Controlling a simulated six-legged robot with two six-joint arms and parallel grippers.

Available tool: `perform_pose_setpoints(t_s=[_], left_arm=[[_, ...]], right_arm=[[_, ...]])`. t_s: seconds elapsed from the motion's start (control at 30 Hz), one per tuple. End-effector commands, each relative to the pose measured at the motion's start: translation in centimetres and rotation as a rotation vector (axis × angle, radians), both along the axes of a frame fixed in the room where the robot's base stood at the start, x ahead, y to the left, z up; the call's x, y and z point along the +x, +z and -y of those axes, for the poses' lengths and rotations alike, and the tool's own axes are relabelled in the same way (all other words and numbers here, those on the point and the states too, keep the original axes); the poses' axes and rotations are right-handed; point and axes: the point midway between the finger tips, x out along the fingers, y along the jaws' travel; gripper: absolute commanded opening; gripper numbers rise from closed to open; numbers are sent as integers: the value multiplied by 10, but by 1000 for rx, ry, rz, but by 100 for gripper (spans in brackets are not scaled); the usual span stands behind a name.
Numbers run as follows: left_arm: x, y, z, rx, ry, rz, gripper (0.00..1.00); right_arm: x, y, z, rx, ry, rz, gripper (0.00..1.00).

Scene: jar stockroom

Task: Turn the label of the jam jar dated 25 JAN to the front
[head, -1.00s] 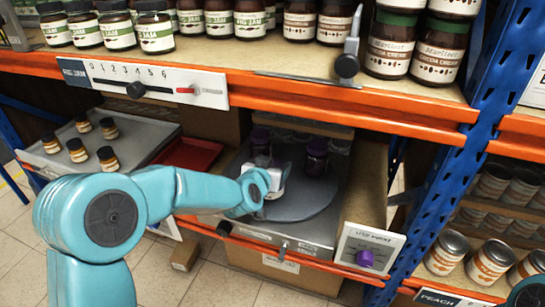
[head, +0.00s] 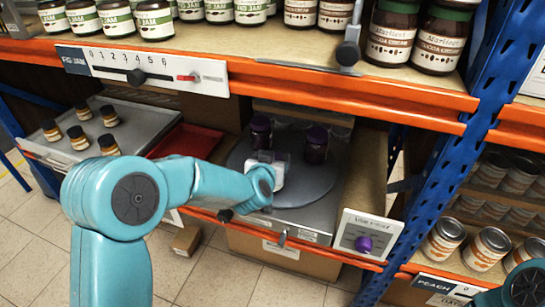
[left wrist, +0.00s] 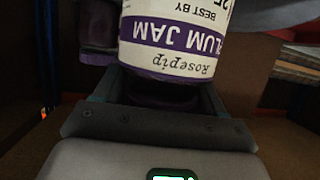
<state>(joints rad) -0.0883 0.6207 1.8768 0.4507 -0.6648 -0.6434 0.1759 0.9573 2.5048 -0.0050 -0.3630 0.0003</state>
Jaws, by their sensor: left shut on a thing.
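My left gripper (head: 278,172) reaches in over the front of a round grey turntable (head: 305,195) on the lower shelf. It is shut on a plum jam jar; in the left wrist view this jar (left wrist: 170,40) has its dark lid between the fingers. Its white and purple label faces the wrist camera and reads upside down there. A "25" shows at the picture's upper edge, but the full date is cut off. In the head view the gripper mostly hides this jar. Two more purple-lidded jars, left (head: 261,132) and right (head: 316,143), stand behind on the turntable. My right gripper is out of view.
A grey tray (head: 150,125) with several small jars and a red tray (head: 185,142) lie to the left. An orange beam (head: 340,90) crosses above the turntable. A card with a purple knob (head: 363,244) is at front right, by a blue post (head: 440,160).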

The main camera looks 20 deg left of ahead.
Motion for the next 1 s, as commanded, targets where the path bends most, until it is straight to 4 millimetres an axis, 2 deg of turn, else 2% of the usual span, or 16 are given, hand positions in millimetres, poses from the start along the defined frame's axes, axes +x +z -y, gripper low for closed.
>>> perform_pose_setpoints(t_s=[0.77,0.8,0.9,1.0], left_arm=[[0,-4,0,1,0,3,10],[0,-4,0,1,0,3,73],[0,-4,0,1,0,2,100],[0,-5,0,0,-1,1,100]], right_arm=[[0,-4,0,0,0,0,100],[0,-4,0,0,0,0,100],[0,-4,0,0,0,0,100],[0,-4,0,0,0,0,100]])
